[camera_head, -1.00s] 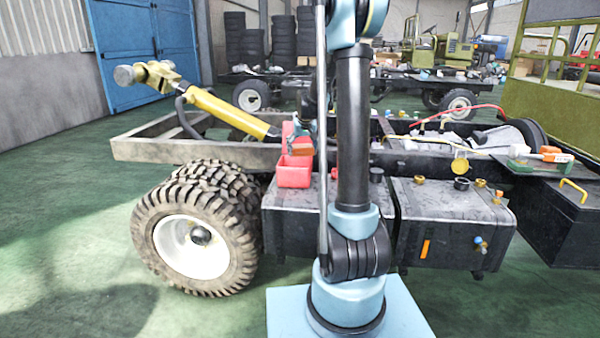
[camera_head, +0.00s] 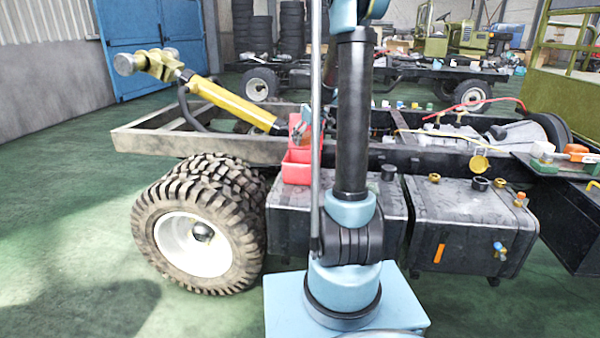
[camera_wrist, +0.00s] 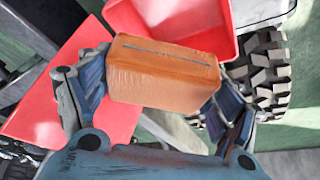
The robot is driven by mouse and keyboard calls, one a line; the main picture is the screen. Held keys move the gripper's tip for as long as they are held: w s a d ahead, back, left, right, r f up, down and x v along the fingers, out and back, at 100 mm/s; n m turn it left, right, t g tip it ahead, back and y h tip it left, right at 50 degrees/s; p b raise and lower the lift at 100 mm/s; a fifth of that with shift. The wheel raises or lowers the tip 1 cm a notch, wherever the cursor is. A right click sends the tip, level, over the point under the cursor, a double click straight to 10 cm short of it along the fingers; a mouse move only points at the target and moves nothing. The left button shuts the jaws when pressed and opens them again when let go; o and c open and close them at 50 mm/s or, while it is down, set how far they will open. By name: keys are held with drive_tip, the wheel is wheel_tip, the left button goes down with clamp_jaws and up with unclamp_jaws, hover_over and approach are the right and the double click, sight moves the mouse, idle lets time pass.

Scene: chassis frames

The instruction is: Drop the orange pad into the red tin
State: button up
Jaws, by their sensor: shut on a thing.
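The orange pad (camera_wrist: 165,75) is a block with a dark line along its top face. My gripper (camera_wrist: 157,95) is shut on it, with one finger at each end. In the head view the red tin (camera_head: 296,172) stands by the frame rail above the dark tank. My gripper (camera_head: 302,131) is small there, above the tin and partly hidden by my arm, and the pad is hard to make out.
Another red surface (camera_wrist: 55,95) fills the left of the wrist view, close to a finger. A yellow cylinder (camera_head: 235,107) lies across the chassis frame (camera_head: 180,148) left of the tin. A large tyre (camera_head: 205,225) stands below. Green floor is clear at left.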

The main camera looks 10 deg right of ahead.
drive_tip(key=shift+d+f, duration=0.1)
drive_tip(key=shift+f, duration=1.05)
drive_tip(key=o, duration=1)
drive_tip(key=shift+c, duration=0.2)
drive_tip(key=v, duration=1.2)
